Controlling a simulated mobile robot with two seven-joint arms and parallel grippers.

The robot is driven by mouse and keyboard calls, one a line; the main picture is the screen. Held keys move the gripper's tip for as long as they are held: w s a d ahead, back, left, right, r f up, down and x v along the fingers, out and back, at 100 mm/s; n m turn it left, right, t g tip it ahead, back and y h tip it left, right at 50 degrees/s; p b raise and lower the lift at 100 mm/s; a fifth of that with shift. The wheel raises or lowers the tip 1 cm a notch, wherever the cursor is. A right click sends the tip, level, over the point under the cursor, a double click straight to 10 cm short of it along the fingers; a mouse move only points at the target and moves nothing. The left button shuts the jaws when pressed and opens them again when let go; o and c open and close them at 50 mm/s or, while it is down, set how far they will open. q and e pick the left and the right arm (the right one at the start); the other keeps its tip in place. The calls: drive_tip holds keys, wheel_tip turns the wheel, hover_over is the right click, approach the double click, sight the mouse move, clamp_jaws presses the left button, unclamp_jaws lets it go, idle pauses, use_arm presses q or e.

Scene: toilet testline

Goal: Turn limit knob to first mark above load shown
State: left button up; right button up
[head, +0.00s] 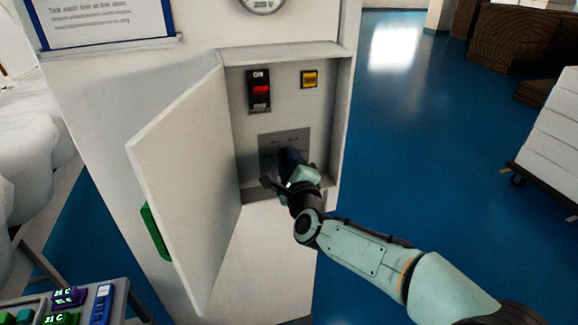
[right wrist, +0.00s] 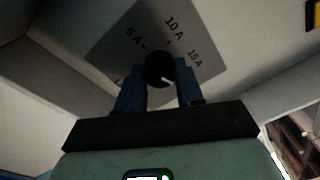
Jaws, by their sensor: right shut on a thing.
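The limit knob (right wrist: 159,68) is round and black on a grey plate (right wrist: 122,40) marked 5 A, 10 A and 15 A; another label at the lower left is partly hidden. Its white pointer line slants to the lower right in the right wrist view, away from those three marks. My right gripper (right wrist: 161,80) is shut on the knob, one blue finger on each side. In the head view, the right gripper (head: 290,160) covers the knob and part of the plate (head: 284,137). A round gauge (head: 262,3) is cut off by the top edge; its reading is unclear.
The knob sits in an open cabinet box (head: 345,110) with a red-lit ON switch (head: 259,90) and a yellow button (head: 309,79). The box's door (head: 190,180) stands open to the left.

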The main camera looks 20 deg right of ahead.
drive_tip(key=n+b, duration=0.1)
drive_tip(key=n, duration=0.3)
drive_tip(key=shift+n, duration=0.4)
drive_tip(key=n, duration=0.5)
drive_tip(key=shift+d+n+y, duration=0.1)
drive_tip(key=shift+n+y, duration=0.2)
drive_tip(key=shift+y, duration=0.1)
drive_tip(key=n, duration=0.5)
drive_tip(key=shift+r, duration=0.1)
use_arm(q)
drive_tip(key=shift+s+f+p, duration=0.15)
drive_tip(key=shift+f+p, duration=0.1)
drive_tip(key=shift+p, duration=0.15)
use_arm(e)
drive_tip(key=n, duration=0.5)
drive_tip(key=shift+n+y, duration=0.4)
drive_tip(key=o, duration=1)
drive_tip(key=shift+o, duration=0.2)
drive_tip(key=shift+s, duration=0.1)
